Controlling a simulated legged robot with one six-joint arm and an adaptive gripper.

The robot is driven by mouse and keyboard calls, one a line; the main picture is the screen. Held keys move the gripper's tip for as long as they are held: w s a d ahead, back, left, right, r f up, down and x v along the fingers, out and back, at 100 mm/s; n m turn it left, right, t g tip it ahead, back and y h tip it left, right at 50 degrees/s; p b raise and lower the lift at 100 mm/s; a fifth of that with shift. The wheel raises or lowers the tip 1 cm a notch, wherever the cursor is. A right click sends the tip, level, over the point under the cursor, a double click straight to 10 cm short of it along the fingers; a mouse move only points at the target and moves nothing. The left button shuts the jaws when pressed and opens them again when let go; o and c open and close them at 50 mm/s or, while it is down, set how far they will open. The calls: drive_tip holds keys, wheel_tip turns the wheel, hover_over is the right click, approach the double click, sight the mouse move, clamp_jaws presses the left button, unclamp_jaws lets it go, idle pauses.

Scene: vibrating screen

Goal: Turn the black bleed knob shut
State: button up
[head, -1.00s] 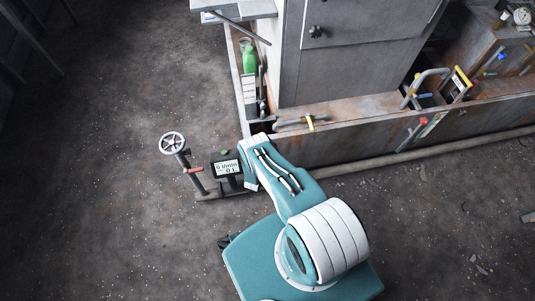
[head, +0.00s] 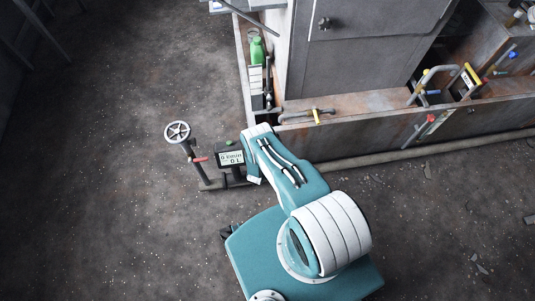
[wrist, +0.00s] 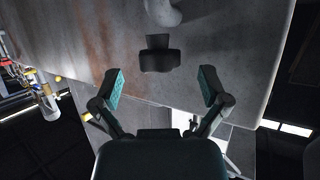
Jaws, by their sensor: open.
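In the wrist view a black knob (wrist: 160,55) with a narrower stub behind it sits against a grey, rust-stained surface, below a curved grey pipe end. My gripper (wrist: 160,82) is open, with its teal-padded fingers apart on the left and right. The knob lies beyond the fingertips, close to midway between them, and neither finger touches it. In the head view my arm hides the gripper. A dark knob (head: 324,24) shows on the grey cabinet door there; I cannot tell whether it is the same knob.
A handwheel post (head: 177,132) and a small display (head: 231,158) stand left of my arm. A green bottle (head: 257,49) stands in the narrow trough beside the cabinet (head: 365,65). A low rusty wall (head: 365,136) and a floor pipe run right. Floor at left is clear.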

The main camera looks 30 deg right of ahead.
drive_tip(key=v, duration=1)
drive_tip(key=shift+s+a, duration=0.25)
drive_tip(key=shift+a, duration=0.1)
drive_tip(key=shift+w+r, duration=0.1)
